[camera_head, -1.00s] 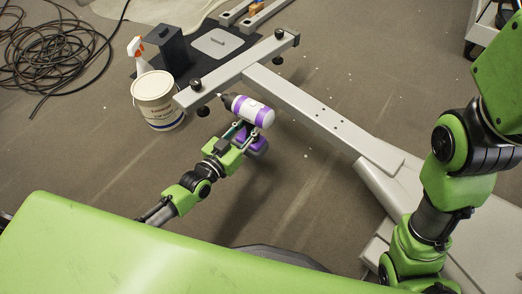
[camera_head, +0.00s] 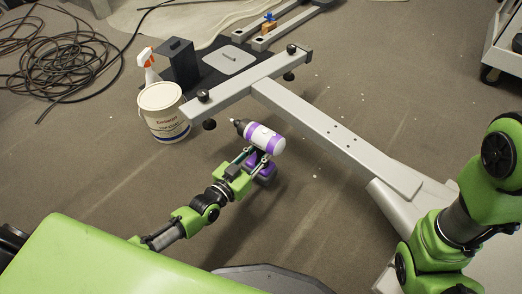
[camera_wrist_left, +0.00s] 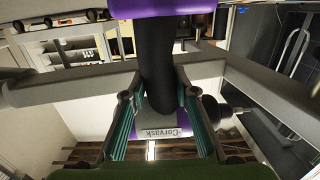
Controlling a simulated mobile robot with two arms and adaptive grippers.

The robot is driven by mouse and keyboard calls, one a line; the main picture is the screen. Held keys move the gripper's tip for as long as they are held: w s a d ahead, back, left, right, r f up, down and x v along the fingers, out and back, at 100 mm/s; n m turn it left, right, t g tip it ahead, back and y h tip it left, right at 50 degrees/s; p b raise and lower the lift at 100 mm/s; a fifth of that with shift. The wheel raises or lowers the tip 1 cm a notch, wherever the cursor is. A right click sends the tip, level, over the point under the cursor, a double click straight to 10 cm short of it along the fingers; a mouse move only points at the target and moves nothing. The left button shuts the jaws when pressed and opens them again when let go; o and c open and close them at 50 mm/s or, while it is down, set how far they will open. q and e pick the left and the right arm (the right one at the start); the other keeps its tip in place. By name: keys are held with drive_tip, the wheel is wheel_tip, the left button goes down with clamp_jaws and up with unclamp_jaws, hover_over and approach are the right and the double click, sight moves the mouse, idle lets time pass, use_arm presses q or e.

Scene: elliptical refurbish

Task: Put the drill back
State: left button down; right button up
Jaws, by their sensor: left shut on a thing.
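The drill (camera_head: 264,138) is white and purple with a dark chuck pointing to the upper left in the head view. My left gripper (camera_head: 252,157) is shut on the drill's handle and holds it up beside the grey metal frame. In the left wrist view the black handle (camera_wrist_left: 158,65) stands between the two fingers of the left gripper (camera_wrist_left: 155,110), with a purple part at the top and a labelled part below. My right arm shows at the right of the head view, but its gripper is out of view.
The grey T-shaped frame (camera_head: 335,135) runs beside the drill. A white bucket (camera_head: 163,112), a spray bottle (camera_head: 149,66) and a dark box (camera_head: 179,64) stand at the upper left. A black mat (camera_head: 212,75) holds a grey plate (camera_head: 230,60). Coiled cable (camera_head: 60,65) lies far left. A wheeled cart (camera_head: 503,45) stands upper right.

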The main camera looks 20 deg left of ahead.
sight(259, 159)
use_arm(q)
drive_tip(key=shift+w+f+b, duration=0.1)
drive_tip(key=shift+f+b, duration=1.05)
drive_tip(key=shift+f, duration=0.3)
drive_tip(key=shift+r, duration=0.1)
drive_tip(key=c, duration=1.6)
unclamp_jaws()
drive_tip(key=shift+f, duration=0.35)
